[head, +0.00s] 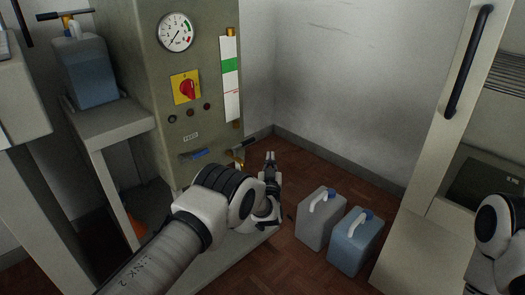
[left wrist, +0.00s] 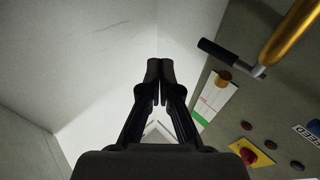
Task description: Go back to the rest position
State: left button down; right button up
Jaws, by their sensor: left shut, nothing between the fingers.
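My left gripper (head: 270,160) is in the middle of the head view, in front of the lower right part of the grey-green machine panel (head: 205,60). Its fingers are together and empty, which also shows in the left wrist view (left wrist: 160,68). A brass pipe with a black-handled lever (left wrist: 231,58) is to the right of the fingers in the left wrist view, apart from them. In the head view a small brass valve (head: 238,153) is just left of the fingertips. Part of my right arm shows at the right edge; its gripper is out of frame.
A grey jug (head: 314,232) and a blue jug (head: 350,252) stand on the wooden floor near my left arm. Another blue jug (head: 88,75) stands on a shelf at the left. A cabinet with a black handle (head: 468,62) is at the right. The panel has a gauge (head: 175,32) and red knob (head: 187,89).

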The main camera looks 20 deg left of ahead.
pick_arm(q)
jog(key=s+d+f+p, duration=0.1)
jog(key=s+d+p, duration=0.15)
jog(key=d, duration=0.25)
jog(key=s+a+f+g+p, duration=0.25)
jog(key=s+a, duration=0.25)
jog(key=a, duration=0.4)
jog(key=s+a+f+m+g+h+p, duration=0.1)
jog(key=s+a+f+g, duration=0.15)
jog(key=s+f, duration=0.4)
jog(key=s+a+f+m+g+h, duration=0.1)
jog(key=s+a+f+g, duration=0.2)
jog(key=s, duration=0.6)
jog(key=s+d+f+g+h, duration=0.15)
jog(key=s+g, duration=0.45)
jog(key=s, duration=1)
jog(key=s+d+f+g+h, duration=0.15)
jog(key=s+g, duration=0.35)
jog(key=s, duration=1.1)
notch_tip(320, 180, up, 39)
jog(key=s+d+p, duration=0.1)
jog(key=p, duration=3.8)
jog(key=shift+s+g, duration=0.15)
jog(key=shift+g, duration=0.15)
pick_arm(e)
notch_tip(320, 180, up, 46)
jog(key=shift+a, duration=0.2)
